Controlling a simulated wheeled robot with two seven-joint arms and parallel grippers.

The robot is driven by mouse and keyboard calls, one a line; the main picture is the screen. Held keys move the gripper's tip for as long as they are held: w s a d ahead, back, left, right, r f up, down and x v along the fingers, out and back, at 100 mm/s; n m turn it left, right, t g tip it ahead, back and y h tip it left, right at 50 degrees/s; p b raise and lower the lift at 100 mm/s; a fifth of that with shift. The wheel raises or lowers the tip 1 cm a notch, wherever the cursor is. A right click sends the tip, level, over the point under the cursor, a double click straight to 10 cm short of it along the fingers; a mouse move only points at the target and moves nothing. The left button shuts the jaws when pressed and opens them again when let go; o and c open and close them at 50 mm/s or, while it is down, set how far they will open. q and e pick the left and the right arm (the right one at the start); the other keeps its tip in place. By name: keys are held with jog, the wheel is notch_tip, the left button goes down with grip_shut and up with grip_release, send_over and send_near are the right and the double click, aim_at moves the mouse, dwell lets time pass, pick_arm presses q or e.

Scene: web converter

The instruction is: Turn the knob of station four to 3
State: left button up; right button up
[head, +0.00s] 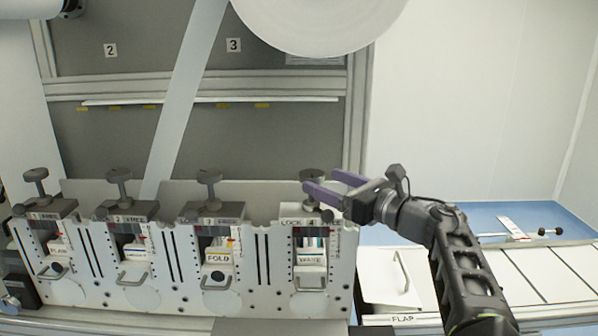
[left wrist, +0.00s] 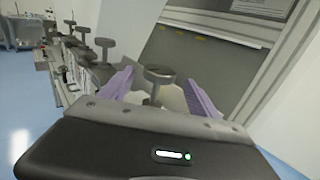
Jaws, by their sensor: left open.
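Station four (head: 311,256) is the rightmost unit of the white panel, marked LOCK and 4, with a small window and a metal handle below. Its dark round knob (head: 312,174) stands on top on a short stem. My left gripper (head: 320,180), with purple fingers, reaches in from the right at the knob's height and is open. In the left wrist view the knob (left wrist: 159,74) shows between the two open fingers (left wrist: 158,84), with visible gaps on both sides. I cannot tell what number the knob is set to. My right gripper is not in view.
Similar knobs of station three (head: 209,177), station two (head: 118,176) and station one (head: 36,175) stand to the left. A large white roll (head: 318,18) hangs above. A white tray labelled FLAP (head: 393,278) lies to the right.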

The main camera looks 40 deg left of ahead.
aim_at(306, 171)
pick_arm(q)
jog(key=a, duration=0.2)
jog(key=a+p, duration=0.1)
jog(key=a, duration=0.3)
jog(key=shift+w+a, duration=0.25)
jog(key=shift+w, duration=0.1)
jog(key=shift+w+a+p, duration=0.15)
jog(key=shift+a+p, duration=0.2)
jog(key=shift+a, duration=0.35)
jog(key=shift+c, duration=0.4)
jog(key=c, duration=1.3)
jog(key=shift+o, duration=0.2)
jog(key=shift+f, duration=0.1)
